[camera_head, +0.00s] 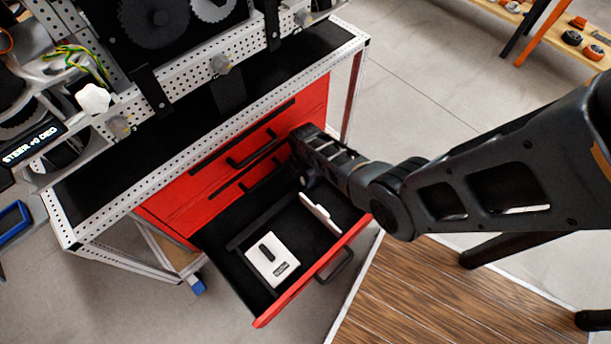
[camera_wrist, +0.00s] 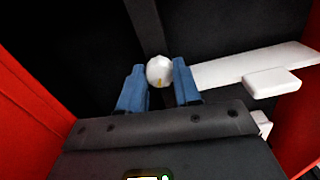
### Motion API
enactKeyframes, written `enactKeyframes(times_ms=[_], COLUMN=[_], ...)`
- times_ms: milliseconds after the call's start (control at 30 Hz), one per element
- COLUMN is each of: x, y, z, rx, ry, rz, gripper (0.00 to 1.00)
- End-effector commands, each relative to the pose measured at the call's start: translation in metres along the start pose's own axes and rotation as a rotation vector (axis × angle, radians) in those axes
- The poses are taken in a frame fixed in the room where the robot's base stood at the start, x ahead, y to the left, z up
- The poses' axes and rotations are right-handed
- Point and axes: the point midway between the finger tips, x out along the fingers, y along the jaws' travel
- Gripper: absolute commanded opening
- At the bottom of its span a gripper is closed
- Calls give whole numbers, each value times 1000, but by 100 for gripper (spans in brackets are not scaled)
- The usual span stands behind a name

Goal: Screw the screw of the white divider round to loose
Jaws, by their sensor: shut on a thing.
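The white divider (camera_head: 320,213) stands in the open red drawer, toward its right part. In the wrist view the white divider (camera_wrist: 238,67) runs off to the right from beside my gripper. The screw (camera_wrist: 159,70) is a round white head with a small yellow mark. My gripper (camera_wrist: 159,84) has its blue fingers shut on the screw, one finger on each side. In the head view my gripper (camera_head: 307,180) reaches down into the drawer behind the divider, and the screw is hidden there.
The open drawer (camera_head: 236,284) has red walls and a dark floor. A dark bar (camera_head: 262,222) crosses the drawer. The cart's perforated frame (camera_head: 195,117) rises behind.

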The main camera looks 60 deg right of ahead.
Motion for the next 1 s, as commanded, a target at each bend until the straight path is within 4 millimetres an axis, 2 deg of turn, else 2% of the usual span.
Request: enactKeyframes(times_ms=[200,500,1000], x=[0,0,0], y=[0,0,0], z=[0,0,0], rx=[-174,-330,-389], ry=[0,1,1], rz=[0,-1,-2], gripper=[2,2,2])
